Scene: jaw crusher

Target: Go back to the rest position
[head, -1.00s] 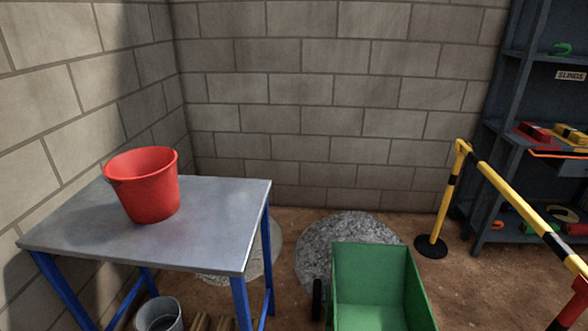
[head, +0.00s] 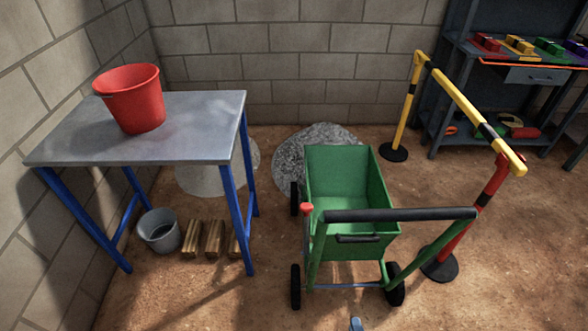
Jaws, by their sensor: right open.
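Only a small blue-grey tip of my right gripper (head: 355,324) shows, at the bottom edge of the head view, below the green cart. It is open, and I see nothing held at that tip. The rest of it is cut off by the frame edge. My left gripper is not in view. The green cart (head: 345,175) stands on the ground ahead, with its dark handle bar (head: 400,214) towards me. A red bucket (head: 135,100) stands upright on the metal table (head: 190,130) at the left.
A grey bucket (head: 160,232) and wooden blocks (head: 213,238) are under the table. A gravel heap (head: 290,160) lies behind the cart. A yellow and black barrier (head: 462,98) with a red post (head: 484,200) stands at the right, before a shelf (head: 450,85). Bare ground lies at lower right.

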